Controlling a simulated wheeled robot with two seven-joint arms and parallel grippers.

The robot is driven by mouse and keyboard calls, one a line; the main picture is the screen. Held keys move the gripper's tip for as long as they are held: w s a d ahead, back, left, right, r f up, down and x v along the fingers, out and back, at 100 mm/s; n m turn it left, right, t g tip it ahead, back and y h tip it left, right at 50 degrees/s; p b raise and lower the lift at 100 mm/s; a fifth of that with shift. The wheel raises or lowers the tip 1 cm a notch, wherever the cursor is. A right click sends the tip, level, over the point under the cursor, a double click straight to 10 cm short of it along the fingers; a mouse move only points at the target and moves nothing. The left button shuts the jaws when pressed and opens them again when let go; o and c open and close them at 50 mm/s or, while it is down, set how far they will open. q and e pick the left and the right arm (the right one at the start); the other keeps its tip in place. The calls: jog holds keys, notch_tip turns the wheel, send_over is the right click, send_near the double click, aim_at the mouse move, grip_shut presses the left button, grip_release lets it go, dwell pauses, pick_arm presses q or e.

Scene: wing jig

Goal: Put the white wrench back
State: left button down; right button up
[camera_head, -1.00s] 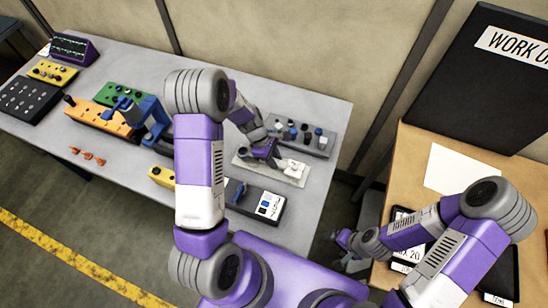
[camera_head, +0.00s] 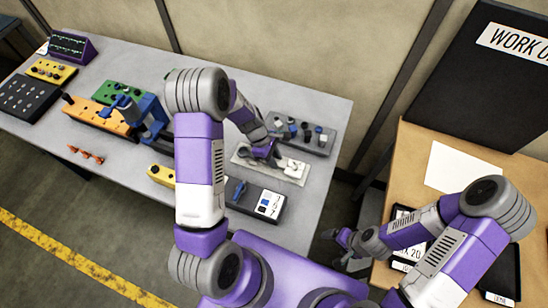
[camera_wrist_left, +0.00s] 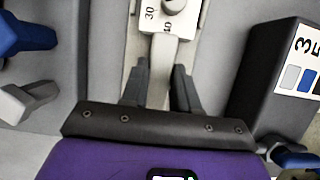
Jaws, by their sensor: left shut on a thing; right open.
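The white wrench (camera_wrist_left: 163,62) shows in the left wrist view as a pale, narrow shaft running up from between my left fingers. My left gripper (camera_wrist_left: 160,90) is shut on it. The wrench is over a pale holder strip (camera_wrist_left: 135,50) marked 30 and 40; I cannot tell whether it rests fully on it. In the head view my left gripper (camera_head: 266,152) is at the pale holder (camera_head: 246,162), with white shapes just right of it. My right gripper (camera_head: 342,244) is open and empty, low beside the brown table.
A grey tray of dark and blue-capped parts (camera_head: 322,140) lies behind the holder. A dark box with a white label (camera_head: 240,203) lies in front. An orange fixture with a blue clamp (camera_head: 85,112) stands left. The brown table (camera_head: 405,170) is at the right.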

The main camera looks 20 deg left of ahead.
pick_arm(q)
jog(key=shift+f, duration=0.5)
jog(key=c, duration=0.8)
grip_release()
jog(key=v, duration=0.7)
jog(key=shift+a+r, duration=0.15)
jog(key=shift+r, duration=0.2)
jog(key=shift+s, duration=0.1)
